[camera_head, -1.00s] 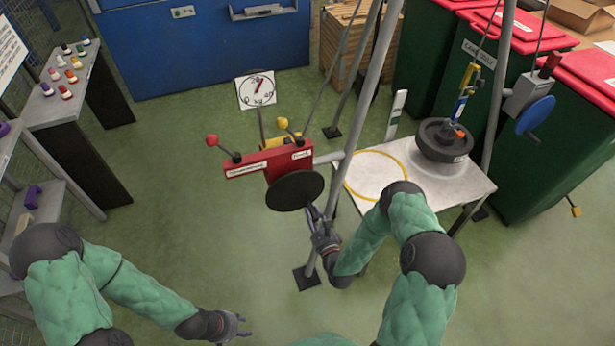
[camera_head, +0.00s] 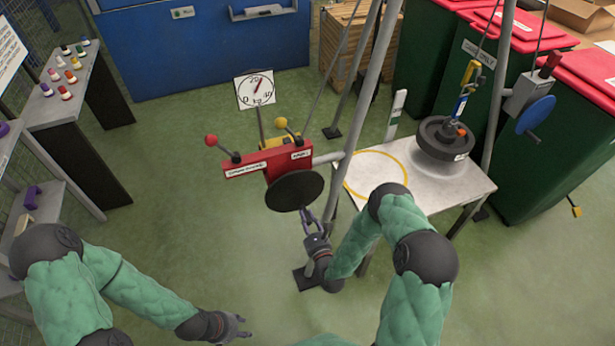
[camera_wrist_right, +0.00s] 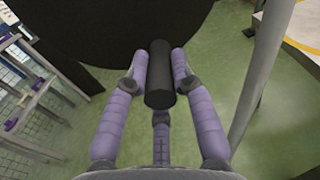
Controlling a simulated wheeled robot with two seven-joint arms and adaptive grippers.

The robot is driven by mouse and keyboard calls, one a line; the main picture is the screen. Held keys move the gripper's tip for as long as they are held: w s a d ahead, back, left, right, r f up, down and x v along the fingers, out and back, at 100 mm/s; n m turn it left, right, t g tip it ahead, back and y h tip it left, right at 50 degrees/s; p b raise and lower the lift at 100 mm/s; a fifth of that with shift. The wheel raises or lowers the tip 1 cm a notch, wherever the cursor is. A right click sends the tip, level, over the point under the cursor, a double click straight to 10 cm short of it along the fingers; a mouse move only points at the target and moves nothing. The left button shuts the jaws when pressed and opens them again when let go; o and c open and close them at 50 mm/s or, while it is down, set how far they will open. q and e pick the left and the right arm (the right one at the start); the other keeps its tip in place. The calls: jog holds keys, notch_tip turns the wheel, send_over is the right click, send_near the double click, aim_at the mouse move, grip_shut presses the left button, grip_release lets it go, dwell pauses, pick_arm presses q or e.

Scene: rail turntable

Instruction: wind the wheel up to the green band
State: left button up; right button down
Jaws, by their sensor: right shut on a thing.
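The black wheel (camera_head: 294,191) sits on the front of a red winch unit (camera_head: 254,164). My right gripper (camera_head: 310,217) is below the wheel's lower right edge. In the right wrist view its purple fingers are shut around the wheel's black handle (camera_wrist_right: 160,75). A dark disc weight (camera_head: 445,139) hangs from a yellow and blue hook (camera_head: 465,87) over the white table; whether it touches is unclear. A white marker post (camera_head: 396,117) stands behind the table; its band's colour is too small to tell. My left gripper (camera_head: 240,327) is open and empty above the floor.
A round dial (camera_head: 255,89) with a red needle stands behind the winch. Grey frame poles (camera_head: 366,105) rise close to the wheel. The white table (camera_head: 425,190) has a yellow ring. A control box with a blue wheel (camera_head: 536,116) is at right.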

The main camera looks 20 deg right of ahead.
jog(key=shift+s+a+f+m, duration=0.1)
jog(key=shift+a+m, duration=0.75)
jog(key=shift+a, duration=0.05)
jog(key=shift+s+a+f+m, duration=0.1)
jog(key=shift+a+m, duration=0.75)
jog(key=shift+a, duration=0.05)
jog(key=shift+a+r+p, duration=0.2)
jog(key=shift+a+p, duration=0.15)
jog(key=shift+a, duration=0.3)
jog(key=shift+a+r+p, duration=0.2)
jog(key=shift+a+p, duration=0.15)
jog(key=shift+a, duration=0.25)
jog(key=shift+w+a+r, duration=0.1)
jog(key=shift+a+r, duration=0.05)
jog(key=shift+a, duration=0.05)
jog(key=shift+a+r+p, duration=0.8)
jog(key=shift+a, duration=0.05)
jog(key=shift+w+r, duration=0.1)
